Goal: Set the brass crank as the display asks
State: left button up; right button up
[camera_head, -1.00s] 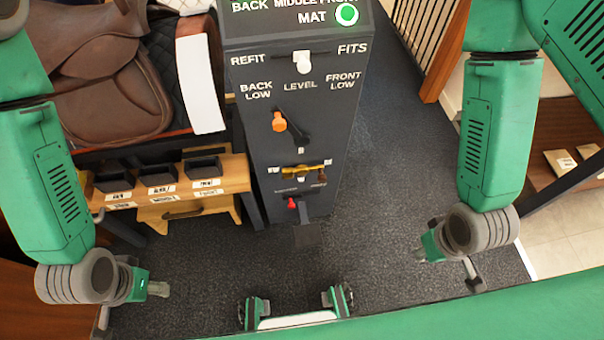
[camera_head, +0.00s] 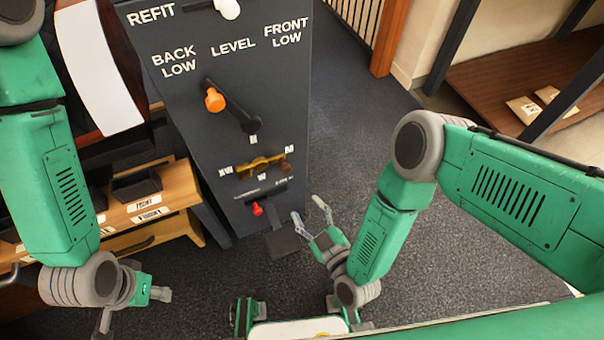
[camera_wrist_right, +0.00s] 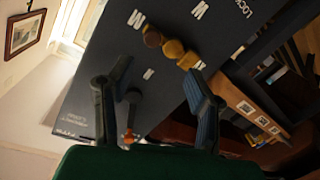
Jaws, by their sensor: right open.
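The brass crank (camera_head: 260,164) is on the front of the dark panel (camera_head: 215,130), among the letters N, M, W and XW. It lies nearly level, with its brown knob at the right, just below the M. In the right wrist view the crank (camera_wrist_right: 174,48) shows beyond the fingers. My right gripper (camera_head: 308,208) is open and empty, below and right of the crank, apart from it; its spread fingers also show in the wrist view (camera_wrist_right: 156,75). My left gripper (camera_head: 160,294) is low at the left, far from the crank; its finger opening is unclear. No display screen is in view.
Above the crank is an orange-knobbed lever (camera_head: 215,101), and higher a white knob (camera_head: 228,9). A red knob (camera_head: 257,209) sits below the crank. A wooden shelf with dark bins (camera_head: 136,186) stands left.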

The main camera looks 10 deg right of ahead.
aim_at(287, 172)
pick_arm(q)
jog(key=f+b, duration=0.2)
jog(key=f, duration=0.1)
jog(key=f+b, duration=0.1)
jog(key=b, duration=0.1)
jog(key=shift+w+d+f, duration=0.1)
jog(key=shift+w+f, duration=0.15)
jog(key=shift+w, duration=0.05)
pick_arm(e)
jog(key=shift+t, duration=0.7)
jog(key=x, duration=1.4)
jog(key=shift+d+f, duration=0.2)
jog(key=shift+c, duration=0.4)
grip_shut()
